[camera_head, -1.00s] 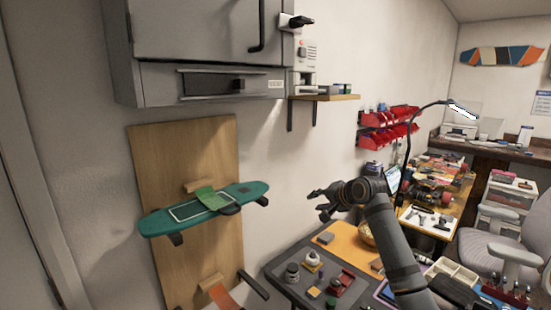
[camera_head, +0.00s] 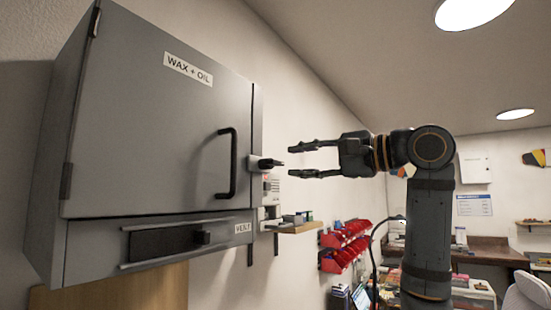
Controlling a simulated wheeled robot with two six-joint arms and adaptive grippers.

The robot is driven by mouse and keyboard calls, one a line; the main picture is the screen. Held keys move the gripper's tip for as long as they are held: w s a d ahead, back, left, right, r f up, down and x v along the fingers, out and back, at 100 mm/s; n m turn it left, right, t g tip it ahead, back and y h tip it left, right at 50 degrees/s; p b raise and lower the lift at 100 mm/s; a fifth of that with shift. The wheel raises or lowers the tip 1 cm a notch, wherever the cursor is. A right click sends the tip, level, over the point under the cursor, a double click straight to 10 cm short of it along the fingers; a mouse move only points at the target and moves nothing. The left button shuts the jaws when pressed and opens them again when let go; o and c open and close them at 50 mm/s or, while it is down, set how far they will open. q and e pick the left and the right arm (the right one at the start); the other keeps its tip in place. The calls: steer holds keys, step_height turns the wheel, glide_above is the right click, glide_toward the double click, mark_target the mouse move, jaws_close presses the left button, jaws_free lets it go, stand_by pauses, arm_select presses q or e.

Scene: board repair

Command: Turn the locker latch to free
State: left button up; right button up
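The grey locker (camera_head: 150,120) labelled "WAX + OIL" hangs on the wall at the left, its door shut. Its black latch (camera_head: 265,163) sticks out sideways from the right edge, beside the black bar handle (camera_head: 230,163). My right gripper (camera_head: 292,161) is open and empty, just right of the latch in the picture, its fingers one above the other and pointing left at it. A gap shows between fingertips and latch; I cannot tell the depth between them. My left gripper is not in view.
Below the door is a vent panel with a dark slider (camera_head: 202,237). A small wall shelf (camera_head: 298,228) with boxes and a keypad-like unit (camera_head: 272,186) sit under the latch. Red bins (camera_head: 345,235) hang farther back. The air around the gripper is clear.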

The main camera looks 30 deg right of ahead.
mark_target(280, 163)
steer(key=p+x, duration=0.1)
steer(key=x, duration=0.4)
steer(key=shift+w+a+r+p, duration=0.1)
steer(key=shift+w+p, duration=0.15)
steer(key=shift+p, duration=0.1)
steer(key=shift+w+a, duration=0.15)
steer(key=shift+w, duration=0.25)
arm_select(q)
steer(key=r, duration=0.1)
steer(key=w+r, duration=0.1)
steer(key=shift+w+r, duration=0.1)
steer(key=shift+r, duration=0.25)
arm_select(e)
jaws_close()
